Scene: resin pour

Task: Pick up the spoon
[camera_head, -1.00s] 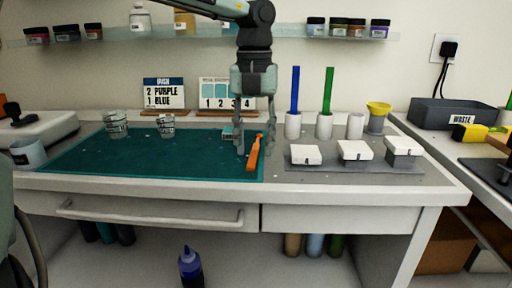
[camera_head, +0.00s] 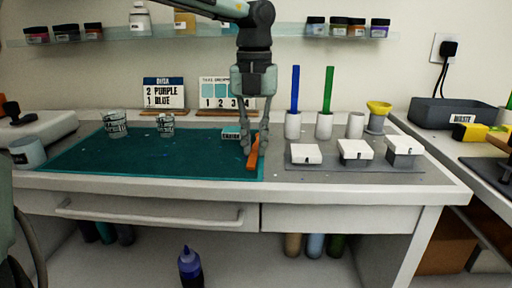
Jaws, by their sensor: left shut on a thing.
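The orange spoon (camera_head: 252,163) lies at the right edge of the teal mat (camera_head: 150,168), slanting away from me. Its lower end shows in front of the fingers, and its far part is partly hidden by them. My left gripper (camera_head: 254,150) points down from above and is shut on the spoon, low over the mat. I cannot tell whether the spoon is clear of the mat. My right gripper is not in view.
Right of the mat stand white cups with a blue stick (camera_head: 295,90) and a green stick (camera_head: 328,90), and several white-lidded boxes (camera_head: 355,149). Two clear cups (camera_head: 115,124) stand at the mat's back left. A small labelled box (camera_head: 231,133) is just behind the gripper.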

